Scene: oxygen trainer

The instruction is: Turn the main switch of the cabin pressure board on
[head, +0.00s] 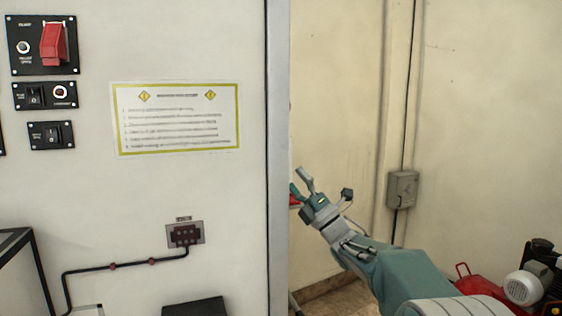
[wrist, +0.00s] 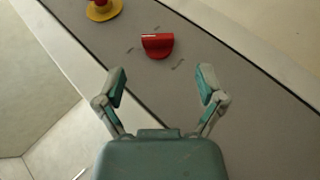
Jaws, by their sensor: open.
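A red switch handle (wrist: 157,46) stands out from a grey panel (wrist: 225,60) in the wrist view. Small dark marks surround it, too small to read, and I cannot tell its setting. My gripper (wrist: 160,78) is open and empty, its two fingers spread just below the handle in the picture and apart from it. In the head view my gripper (head: 300,180) is beside the cabinet's right edge, near a small bit of red (head: 294,200) mostly hidden by the cabinet edge and the fingers.
A red button on a yellow base (wrist: 102,8) is up-left of the handle. The white cabinet front (head: 200,60) carries a red-covered switch (head: 53,44), black rocker switches (head: 50,135) and a notice (head: 177,118). A grey box (head: 402,189) is on the wall. Red machinery (head: 485,290) stands lower right.

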